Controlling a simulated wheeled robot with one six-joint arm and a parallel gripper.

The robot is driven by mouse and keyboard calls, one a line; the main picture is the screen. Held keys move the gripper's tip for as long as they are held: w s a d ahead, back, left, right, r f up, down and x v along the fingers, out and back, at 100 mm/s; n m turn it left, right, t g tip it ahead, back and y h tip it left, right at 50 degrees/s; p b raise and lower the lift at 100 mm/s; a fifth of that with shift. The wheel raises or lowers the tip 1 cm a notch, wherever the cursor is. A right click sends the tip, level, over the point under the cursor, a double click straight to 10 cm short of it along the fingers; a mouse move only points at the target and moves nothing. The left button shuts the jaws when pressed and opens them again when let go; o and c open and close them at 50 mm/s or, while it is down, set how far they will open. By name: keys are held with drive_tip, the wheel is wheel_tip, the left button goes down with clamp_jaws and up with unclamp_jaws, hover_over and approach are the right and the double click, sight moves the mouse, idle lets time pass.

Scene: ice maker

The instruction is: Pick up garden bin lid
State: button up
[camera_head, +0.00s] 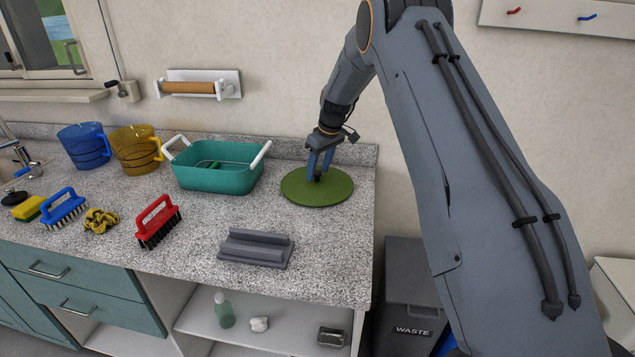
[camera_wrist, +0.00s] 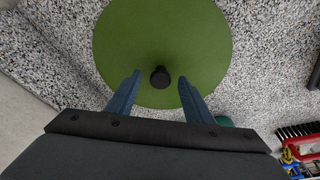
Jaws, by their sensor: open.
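The garden bin lid is a flat green disc (camera_head: 333,192) lying on the speckled counter, right of the teal tub. In the wrist view the green lid (camera_wrist: 125,45) fills the upper middle, with a dark round knob (camera_wrist: 160,77) near its centre. My gripper (camera_head: 318,176) points down over the lid at the knob. In the wrist view my gripper's blue fingers (camera_wrist: 160,77) are open, one on each side of the knob, with gaps between. The head view partly hides the knob behind the fingers. I cannot tell exactly how low the fingertips are.
The teal tub (camera_head: 200,182) with white handles stands left of the lid. A grey ridged block (camera_head: 256,248) lies in front. A red brush (camera_head: 158,222), blue jug (camera_head: 84,147) and yellow jug (camera_head: 136,152) are further left. A grey waste bin (camera_head: 408,285) stands beside the counter's right edge.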

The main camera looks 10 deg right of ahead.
clamp_jaws()
idle(0.4)
